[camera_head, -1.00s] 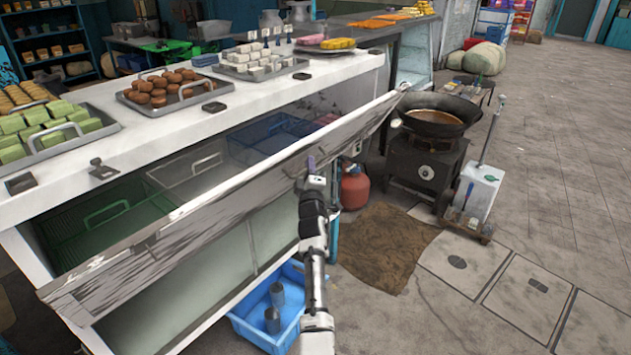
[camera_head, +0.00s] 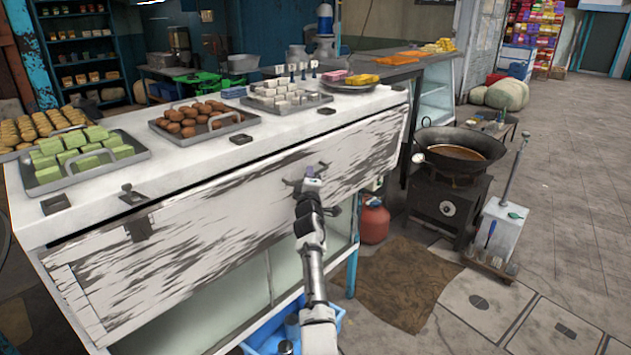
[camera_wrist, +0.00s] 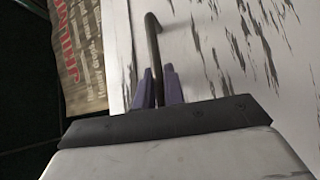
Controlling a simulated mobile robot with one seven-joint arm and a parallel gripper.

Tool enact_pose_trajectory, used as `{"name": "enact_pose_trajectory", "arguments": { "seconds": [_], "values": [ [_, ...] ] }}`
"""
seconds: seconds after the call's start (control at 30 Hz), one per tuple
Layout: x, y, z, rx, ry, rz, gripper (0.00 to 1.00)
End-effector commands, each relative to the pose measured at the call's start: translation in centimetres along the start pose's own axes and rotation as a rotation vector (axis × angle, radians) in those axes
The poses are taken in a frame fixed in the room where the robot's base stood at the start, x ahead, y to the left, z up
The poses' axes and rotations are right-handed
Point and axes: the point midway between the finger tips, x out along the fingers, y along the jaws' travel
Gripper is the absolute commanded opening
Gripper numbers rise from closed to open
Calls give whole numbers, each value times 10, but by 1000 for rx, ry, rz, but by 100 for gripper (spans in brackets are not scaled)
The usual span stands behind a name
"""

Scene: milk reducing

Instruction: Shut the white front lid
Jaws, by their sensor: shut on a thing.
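The white front lid (camera_head: 235,215), with peeling dark paint, stands nearly upright across the front of the counter (camera_head: 165,165) in the head view. Its panel covers the upper front opening. My gripper (camera_head: 312,180) is at the lid's face, right of its middle. In the wrist view my gripper (camera_wrist: 160,88) has its two purple fingers shut on the lid's dark bent handle (camera_wrist: 153,50). The white painted lid (camera_wrist: 215,45) fills the right of that view. I cannot tell whether the lid's edges touch the counter frame.
Trays of green blocks (camera_head: 80,160), brown round sweets (camera_head: 203,118) and white blocks (camera_head: 287,98) sit on the counter top. A black wok (camera_head: 458,150) on a stove and a red gas cylinder (camera_head: 374,222) stand to the right. A blue bin (camera_head: 272,335) is below.

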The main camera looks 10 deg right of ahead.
Motion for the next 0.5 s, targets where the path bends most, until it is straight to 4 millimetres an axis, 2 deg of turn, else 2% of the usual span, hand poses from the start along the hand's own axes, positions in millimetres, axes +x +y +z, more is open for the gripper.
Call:
{"name": "enact_pose_trajectory", "arguments": {
  "seconds": [0.03,0.5],
  "values": [
    [4,6,-3,-18,2,-6,0],
    [16,2,-15,-72,1,-63,0]
  ]
}}
